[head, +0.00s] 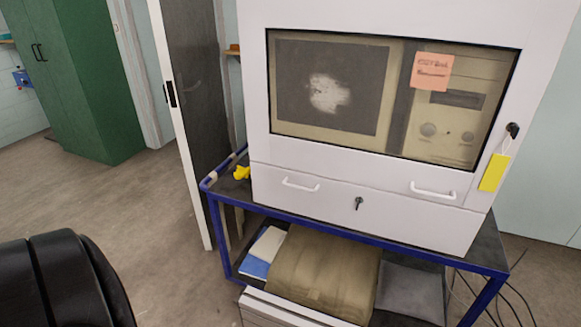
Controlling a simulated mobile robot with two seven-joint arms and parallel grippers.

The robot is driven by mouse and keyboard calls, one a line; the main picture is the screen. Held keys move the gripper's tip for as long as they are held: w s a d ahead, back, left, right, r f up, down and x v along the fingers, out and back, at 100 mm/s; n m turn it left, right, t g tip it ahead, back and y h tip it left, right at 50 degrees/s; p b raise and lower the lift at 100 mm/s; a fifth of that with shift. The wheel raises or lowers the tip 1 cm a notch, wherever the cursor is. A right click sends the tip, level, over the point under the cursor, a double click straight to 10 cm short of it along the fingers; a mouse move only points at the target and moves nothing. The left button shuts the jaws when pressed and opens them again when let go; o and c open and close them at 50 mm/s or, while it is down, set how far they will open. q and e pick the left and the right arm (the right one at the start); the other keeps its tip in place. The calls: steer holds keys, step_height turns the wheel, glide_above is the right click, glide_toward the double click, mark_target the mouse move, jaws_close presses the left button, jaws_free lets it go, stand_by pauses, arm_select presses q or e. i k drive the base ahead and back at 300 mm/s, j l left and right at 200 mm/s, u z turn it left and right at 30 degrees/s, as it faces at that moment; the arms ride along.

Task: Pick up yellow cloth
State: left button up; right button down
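A small crumpled yellow item (241,172), which looks like the yellow cloth, lies on the left end of the blue-framed cart's top (228,186). It sits just left of the large white cabinet (300,205), close to the cart's edge. Neither of my grippers shows in the head view.
The cabinet has a wide window, two white drawer handles and a hanging yellow tag (494,172). A folded olive bundle (322,275) and a grey item (410,290) lie on the lower shelf. A door edge (181,130) stands behind the cart. Open floor (120,215) lies left.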

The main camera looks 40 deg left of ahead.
mark_target(241, 172)
steer(key=j+z, duration=0.2)
steer(key=j, duration=0.25)
steer(key=j+z, duration=0.15)
steer(key=j, duration=0.3)
steer(key=k+j+z, duration=0.2)
steer(key=j, duration=0.25)
steer(key=j+z, duration=0.2)
steer(key=j, duration=0.25)
steer(key=j+z, duration=0.2)
steer(key=j, duration=0.2)
steer(key=k, duration=0.05)
